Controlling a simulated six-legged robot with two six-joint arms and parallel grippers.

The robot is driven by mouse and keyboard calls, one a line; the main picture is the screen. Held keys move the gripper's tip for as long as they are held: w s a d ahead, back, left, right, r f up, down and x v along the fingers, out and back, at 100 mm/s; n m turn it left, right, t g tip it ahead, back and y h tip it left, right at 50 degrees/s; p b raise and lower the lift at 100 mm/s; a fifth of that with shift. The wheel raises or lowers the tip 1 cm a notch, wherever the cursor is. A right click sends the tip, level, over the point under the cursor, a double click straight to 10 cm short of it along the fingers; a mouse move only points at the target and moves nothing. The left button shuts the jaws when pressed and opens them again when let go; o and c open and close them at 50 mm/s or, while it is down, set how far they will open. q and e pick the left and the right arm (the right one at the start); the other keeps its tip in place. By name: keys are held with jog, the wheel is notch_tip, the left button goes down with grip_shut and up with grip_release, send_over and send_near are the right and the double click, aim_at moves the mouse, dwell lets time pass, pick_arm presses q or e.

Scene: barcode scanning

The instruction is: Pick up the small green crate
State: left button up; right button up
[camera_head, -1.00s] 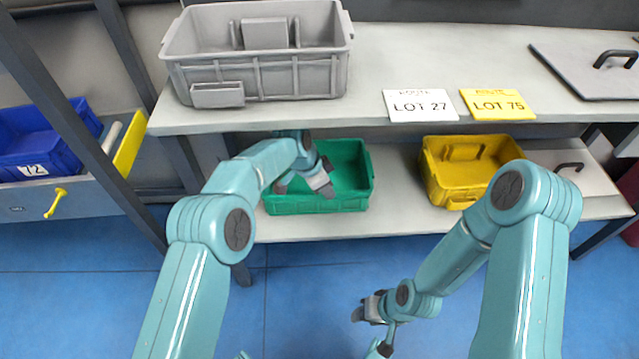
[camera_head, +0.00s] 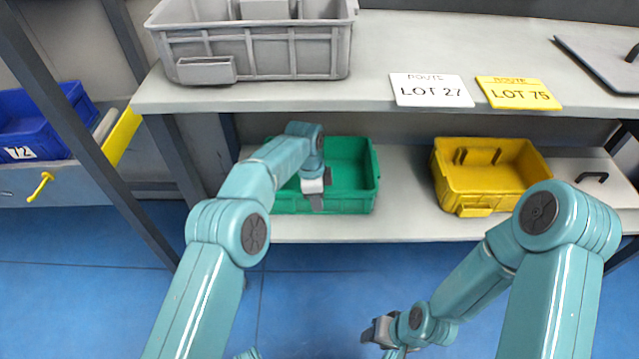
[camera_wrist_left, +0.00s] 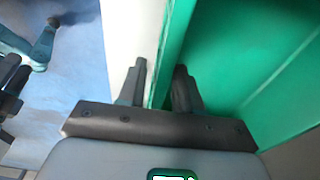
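The small green crate (camera_head: 350,205) stands on the lower shelf, under the left part of the worktop. My left gripper (camera_head: 316,203) is at its front side, pointing down, and my left arm hides part of the crate. In the left wrist view, the crate's green wall (camera_wrist_left: 168,75) runs between the two fingers of the left gripper (camera_wrist_left: 160,75). One finger is outside the crate and the other inside, with a gap beside the wall, so the gripper looks open. My right gripper (camera_head: 380,330) hangs low over the floor, away from the crate; its opening is unclear.
A yellow crate (camera_head: 495,190) stands to the right on the same lower shelf (camera_head: 405,215). A grey crate (camera_head: 265,55) is on the worktop above, beside the LOT 27 (camera_head: 430,90) and LOT 75 (camera_head: 518,93) cards. A blue crate (camera_head: 40,140) is at the left.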

pick_arm(q)
notch_tip(320, 180, down, 2)
jog(key=shift+d, duration=0.15)
jog(key=shift+r, duration=0.1)
grip_shut()
jog(key=shift+w, duration=0.1)
